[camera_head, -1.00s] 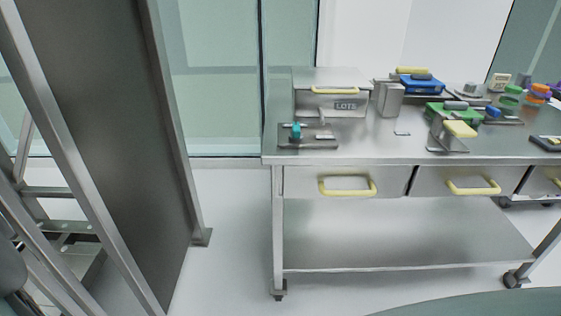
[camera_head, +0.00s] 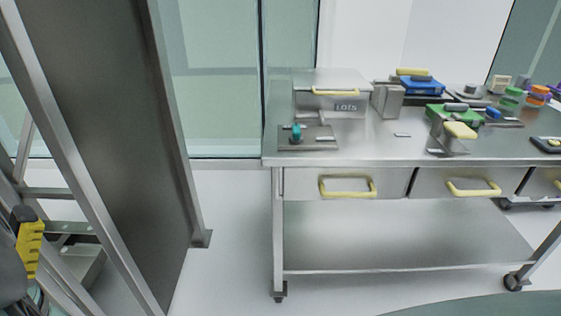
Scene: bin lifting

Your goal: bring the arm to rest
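A grey rounded part with a yellow toothed piece, black pieces and dark cables shows at the lower left edge. It appears to be part of my arm. I cannot make out my gripper or its fingertips here, so whether it is open or shut is hidden. No held object shows. The visible arm part is well left of the steel workbench (camera_head: 400,152), in front of the metal frame at the left.
A tall dark panel (camera_head: 115,130) with metal posts stands at the left, close to the arm part. The bench carries a steel box (camera_head: 330,105), a blue case (camera_head: 422,86) and several small items. Its lower shelf (camera_head: 400,240) is empty. Clear floor (camera_head: 232,240) lies between panel and bench.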

